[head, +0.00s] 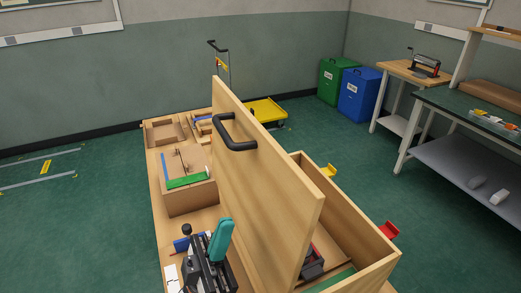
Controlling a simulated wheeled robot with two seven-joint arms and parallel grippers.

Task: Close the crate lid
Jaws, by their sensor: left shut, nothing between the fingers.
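The wooden crate (346,208) stands on the right side of the bench, with its open top partly showing. Its large plywood lid (268,180) stands up steeply, well away from the crate's rim. A black bar handle (238,146) is on the lid's left face, near its far top corner. My right gripper is not in view. The lid hides part of the crate's inside.
A dark object (314,264) shows inside the crate's near end. A wooden box with a green strip (188,182) stands left of the lid. A yellow cart (264,110), green bin (330,80) and blue bin (358,94) stand beyond. Floor is clear at left.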

